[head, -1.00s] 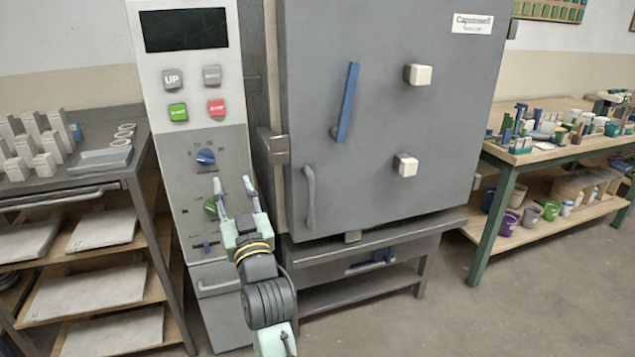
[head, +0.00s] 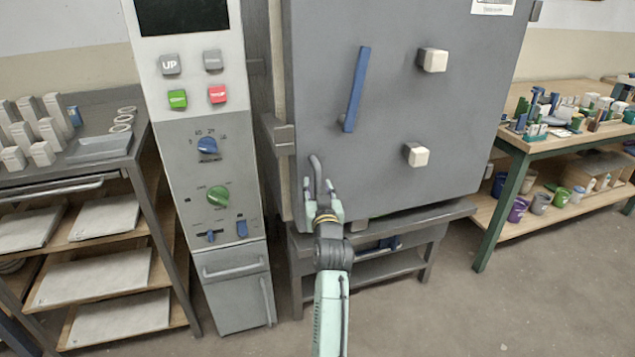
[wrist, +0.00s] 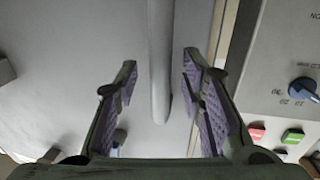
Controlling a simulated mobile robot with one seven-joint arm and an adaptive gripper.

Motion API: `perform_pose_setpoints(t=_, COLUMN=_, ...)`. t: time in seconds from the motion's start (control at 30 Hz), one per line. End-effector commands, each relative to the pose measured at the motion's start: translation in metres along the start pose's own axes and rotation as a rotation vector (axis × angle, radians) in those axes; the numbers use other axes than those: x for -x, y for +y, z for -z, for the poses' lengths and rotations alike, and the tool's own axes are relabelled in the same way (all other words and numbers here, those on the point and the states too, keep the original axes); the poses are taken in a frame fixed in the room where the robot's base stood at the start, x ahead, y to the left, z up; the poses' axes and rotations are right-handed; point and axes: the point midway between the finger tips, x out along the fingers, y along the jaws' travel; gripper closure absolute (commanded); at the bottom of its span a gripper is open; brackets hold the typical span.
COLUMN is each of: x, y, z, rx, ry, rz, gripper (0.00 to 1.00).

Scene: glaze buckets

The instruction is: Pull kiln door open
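The kiln door (head: 390,110) is a large grey panel, and it looks shut. A grey curved vertical handle (head: 315,170) is near its lower left edge; my gripper hides its lower part in the head view. My gripper (head: 318,187) is at that handle. In the wrist view my gripper (wrist: 160,95) is open, with a purple-padded finger on each side of the handle (wrist: 160,60). Gaps show between the handle and both fingers. A blue lever (head: 355,90) is tilted on the door above.
A control panel (head: 180,130) with buttons and knobs stands just left of the door. Two white knobs stick out of the door, one of them the upper knob (head: 433,60). A shelf rack (head: 80,190) is at left, a workbench (head: 515,145) at right. The floor at right is clear.

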Motion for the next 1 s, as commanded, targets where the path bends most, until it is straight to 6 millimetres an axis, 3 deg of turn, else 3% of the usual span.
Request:
perform_pose_setpoints(t=0.2, x=-0.0146, y=-0.0005, z=0.0005, rx=0.000, ry=0.001, rz=0.001, gripper=0.64)
perform_pose_setpoints(t=0.47, x=-0.0151, y=-0.0006, z=0.0000, rx=0.000, ry=0.001, rz=0.001, gripper=0.64)
perform_pose_setpoints(t=1.0, x=-0.0148, y=-0.0006, z=0.0000, rx=-0.001, ry=0.001, rz=0.001, gripper=1.00)
